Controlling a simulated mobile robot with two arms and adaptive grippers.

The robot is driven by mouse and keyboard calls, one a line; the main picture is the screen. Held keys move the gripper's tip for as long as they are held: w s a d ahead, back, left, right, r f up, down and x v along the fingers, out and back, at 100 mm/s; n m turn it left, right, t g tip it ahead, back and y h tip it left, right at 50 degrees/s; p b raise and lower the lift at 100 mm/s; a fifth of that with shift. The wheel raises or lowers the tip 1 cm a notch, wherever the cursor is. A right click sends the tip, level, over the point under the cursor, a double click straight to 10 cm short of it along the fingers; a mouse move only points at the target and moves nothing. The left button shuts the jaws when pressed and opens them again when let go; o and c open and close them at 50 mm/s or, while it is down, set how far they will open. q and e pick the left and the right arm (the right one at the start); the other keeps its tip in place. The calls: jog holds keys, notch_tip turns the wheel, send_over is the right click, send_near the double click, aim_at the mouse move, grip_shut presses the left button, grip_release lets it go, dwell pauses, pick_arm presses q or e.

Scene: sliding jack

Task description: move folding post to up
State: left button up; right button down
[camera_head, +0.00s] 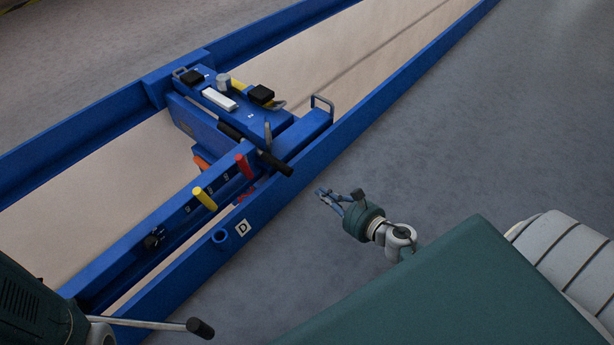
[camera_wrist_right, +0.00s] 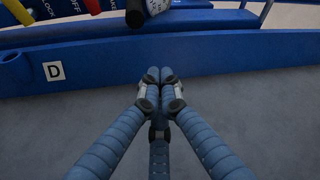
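The blue sliding jack (camera_head: 190,212) spans the blue rails of the lift. On its far end sit black pads (camera_head: 191,77), a white block (camera_head: 219,99), a grey cylinder (camera_head: 223,82) and a yellow part (camera_head: 240,86) lying low. I cannot tell for certain which part is the folding post. A black-gripped lever (camera_head: 275,164) crosses the jack, beside a grey upright pin (camera_head: 268,133). My right gripper (camera_head: 321,193) is apart from the jack, on its right side, over the grey floor. In the right wrist view its fingertips (camera_wrist_right: 160,75) meet with nothing between them. My left gripper is not visible.
Red (camera_head: 244,166) and yellow (camera_head: 204,198) levers stick up from the jack's near part. The blue rail with the "D" label (camera_head: 242,227) lies between my right gripper and the jack. The right floor is clear.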

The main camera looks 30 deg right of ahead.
jog(key=b+x, duration=0.3)
jog(key=x, duration=0.7)
jog(key=shift+s+a+r+p, duration=0.15)
jog(key=shift+a+r+p, duration=0.15)
jog(key=shift+r+p, duration=0.25)
jog(key=shift+s+a+r+p, duration=0.15)
jog(key=shift+a+r+p, duration=0.15)
jog(key=shift+r, duration=0.35)
jog(key=shift+s+a+r+p, duration=0.15)
jog(key=shift+a+r+p, duration=0.1)
jog(key=shift+r+p, duration=0.3)
jog(key=shift+r, duration=0.1)
